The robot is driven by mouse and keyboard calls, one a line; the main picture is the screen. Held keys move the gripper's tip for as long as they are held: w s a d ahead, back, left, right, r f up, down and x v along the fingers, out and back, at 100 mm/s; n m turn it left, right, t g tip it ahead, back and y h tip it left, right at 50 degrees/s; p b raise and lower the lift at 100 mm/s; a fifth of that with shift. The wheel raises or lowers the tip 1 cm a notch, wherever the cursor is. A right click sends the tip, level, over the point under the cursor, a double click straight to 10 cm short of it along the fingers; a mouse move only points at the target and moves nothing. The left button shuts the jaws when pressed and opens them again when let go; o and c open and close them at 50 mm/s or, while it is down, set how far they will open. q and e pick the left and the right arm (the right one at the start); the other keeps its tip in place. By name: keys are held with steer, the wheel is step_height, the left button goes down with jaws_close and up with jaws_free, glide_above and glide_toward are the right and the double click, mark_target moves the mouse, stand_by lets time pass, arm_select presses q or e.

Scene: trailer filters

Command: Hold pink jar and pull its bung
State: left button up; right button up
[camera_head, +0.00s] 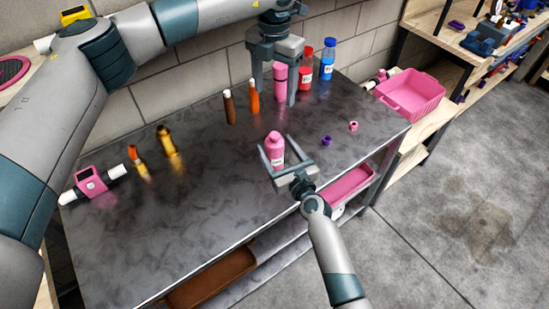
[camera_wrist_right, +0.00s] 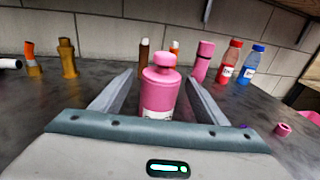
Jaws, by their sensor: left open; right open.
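The pink jar (camera_head: 274,152) stands upright on the dark metal table, with a white label and its pink bung (camera_wrist_right: 164,59) seated on top. My right gripper (camera_head: 276,143) is open, with one finger on each side of the jar; the wrist view (camera_wrist_right: 159,94) shows gaps between the fingers and the jar. My left gripper (camera_head: 275,102) is open and points down, behind the jar in the head view. A tall pink bottle (camera_head: 280,77) shows between its fingers, but the wrist view shows no left fingers near that bottle (camera_wrist_right: 202,62).
Red (camera_head: 305,73) and blue (camera_head: 327,62) bottles stand at the back right, brown (camera_head: 229,108) and orange (camera_head: 253,97) ones behind the jar. A purple cap (camera_head: 326,141) and pink ring (camera_head: 353,126) lie to the right.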

mark_target(274, 134)
steer(key=shift+x, duration=0.9)
steer(key=shift+c, duration=0.7)
arm_select(q)
steer(key=shift+c, duration=0.4)
arm_select(e)
steer(key=c, duration=1.5)
arm_select(q)
steer(key=c, duration=0.5)
arm_select(e)
steer(key=shift+o, duration=0.2)
arm_select(q)
steer(key=shift+o, duration=0.2)
step_height(274, 134, down, 3)
steer(key=m, duration=1.2)
steer(key=shift+a+f, duration=0.1)
steer(key=shift+f, duration=0.1)
steer(key=shift+f, duration=0.15)
steer(key=shift+f, duration=5.9)
